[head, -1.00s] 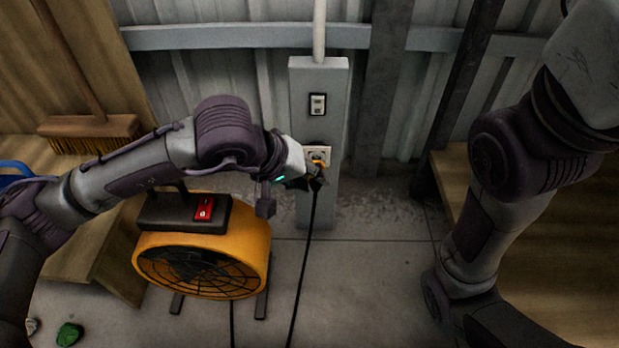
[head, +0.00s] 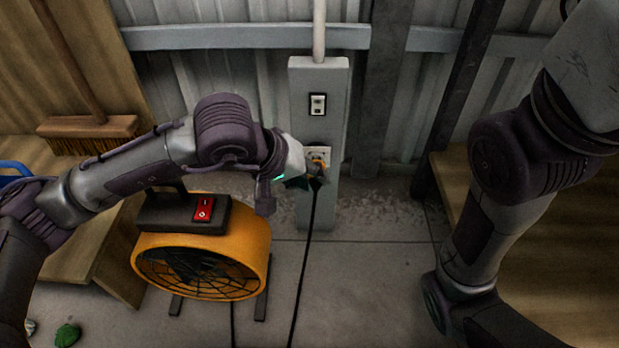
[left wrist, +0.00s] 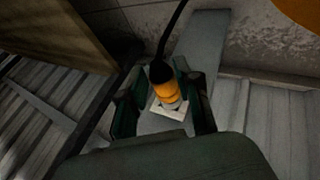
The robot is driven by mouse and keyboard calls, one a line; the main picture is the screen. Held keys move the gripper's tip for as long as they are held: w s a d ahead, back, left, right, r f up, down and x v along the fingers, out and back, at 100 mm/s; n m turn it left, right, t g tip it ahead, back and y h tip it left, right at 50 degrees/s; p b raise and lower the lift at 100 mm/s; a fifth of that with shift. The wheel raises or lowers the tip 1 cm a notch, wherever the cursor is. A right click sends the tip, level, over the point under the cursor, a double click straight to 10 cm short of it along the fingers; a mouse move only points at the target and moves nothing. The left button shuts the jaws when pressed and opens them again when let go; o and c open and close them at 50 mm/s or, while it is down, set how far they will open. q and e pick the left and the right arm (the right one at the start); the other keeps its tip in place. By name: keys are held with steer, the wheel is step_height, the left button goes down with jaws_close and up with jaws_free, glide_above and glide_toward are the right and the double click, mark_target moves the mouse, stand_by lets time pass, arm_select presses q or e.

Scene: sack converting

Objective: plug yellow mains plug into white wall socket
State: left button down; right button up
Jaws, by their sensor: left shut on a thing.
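The yellow mains plug (left wrist: 165,92) is held between the two fingers of my left gripper (left wrist: 163,100), with its black cable leaving at the back. In the head view my left gripper (head: 306,176) is at the post, and the plug (head: 319,163) shows as a small yellow patch in front of the socket's lower part. The white wall socket (head: 316,151) is on the grey post. Its white plate (left wrist: 169,110) also shows beyond the plug in the left wrist view. The plug hides the contact area, so I cannot tell whether its pins are in. My right gripper is out of view.
An orange fan heater (head: 256,246) with a red switch stands on the floor below my left arm. The black cable (head: 302,270) hangs to the floor.

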arm_select(q)
steer(key=shift+w, duration=0.85)
steer(key=c, duration=0.7)
jaws_free()
